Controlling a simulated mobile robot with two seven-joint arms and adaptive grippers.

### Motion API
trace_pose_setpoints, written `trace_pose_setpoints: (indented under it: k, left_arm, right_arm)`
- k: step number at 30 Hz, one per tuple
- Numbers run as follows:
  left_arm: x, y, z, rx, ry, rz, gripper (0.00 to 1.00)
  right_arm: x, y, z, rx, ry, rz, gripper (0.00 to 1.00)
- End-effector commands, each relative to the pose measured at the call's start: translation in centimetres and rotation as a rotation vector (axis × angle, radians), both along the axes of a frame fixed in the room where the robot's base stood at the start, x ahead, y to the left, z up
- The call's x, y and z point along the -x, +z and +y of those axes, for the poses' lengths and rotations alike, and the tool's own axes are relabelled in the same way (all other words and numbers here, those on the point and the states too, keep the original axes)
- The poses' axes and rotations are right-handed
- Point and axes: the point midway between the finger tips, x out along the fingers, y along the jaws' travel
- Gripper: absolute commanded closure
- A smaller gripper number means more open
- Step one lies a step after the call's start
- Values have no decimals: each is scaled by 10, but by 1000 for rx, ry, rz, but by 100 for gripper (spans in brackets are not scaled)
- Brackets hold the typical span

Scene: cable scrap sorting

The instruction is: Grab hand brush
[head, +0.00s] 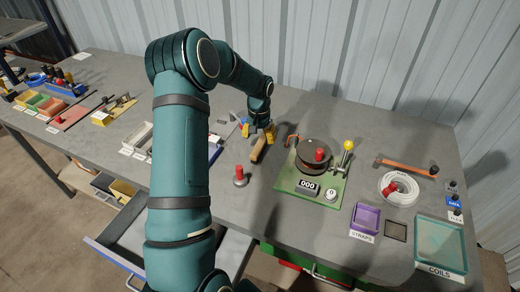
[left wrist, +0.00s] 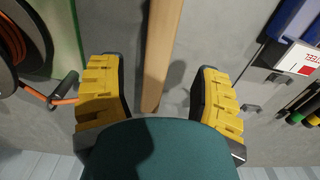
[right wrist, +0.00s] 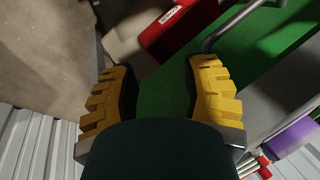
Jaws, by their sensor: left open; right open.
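The hand brush shows as a light wooden handle (head: 258,150) lying on the grey bench, left of the green-based winding device. My left gripper (head: 258,131) is open just above its far end. In the left wrist view the wooden handle (left wrist: 162,45) runs between the two yellow fingers of my left gripper (left wrist: 160,98), with gaps at both sides. Bristles cannot be made out. My right gripper (right wrist: 165,88) is open and empty in the right wrist view, low by a green surface; it does not show in the head view.
The winding device (head: 313,160) stands right of the handle. A red-knobbed weight (head: 239,177) stands near its left front. A red box (right wrist: 175,25) shows low down.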

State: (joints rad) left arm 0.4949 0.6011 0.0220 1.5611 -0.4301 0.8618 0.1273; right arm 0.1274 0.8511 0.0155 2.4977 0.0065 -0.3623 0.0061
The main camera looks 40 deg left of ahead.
Motion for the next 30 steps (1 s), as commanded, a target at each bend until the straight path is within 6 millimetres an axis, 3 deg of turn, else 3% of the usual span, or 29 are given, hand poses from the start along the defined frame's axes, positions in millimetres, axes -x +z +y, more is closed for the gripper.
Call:
trace_pose_setpoints:
  k: [7, 15, 23, 29, 30]
  left_arm:
    - [1, -15, -1, 0, 1, 0, 36]
    - [1, -52, -4, 0, 2, -1, 36]
    - [1, -54, -3, -2, 1, -2, 36]
    - [1, -54, -3, -2, 1, -2, 100]
    - [1, -54, -3, -2, 1, -2, 100]
  right_arm:
    - [1, -2, 0, 0, 2, 2, 53]
    - [2, -7, 0, -2, 4, 6, 53]
    - [3, -7, 0, -2, 4, 6, 53]
    - [2, -7, 0, -2, 4, 6, 53]
    - [2, -7, 0, -2, 4, 6, 53]
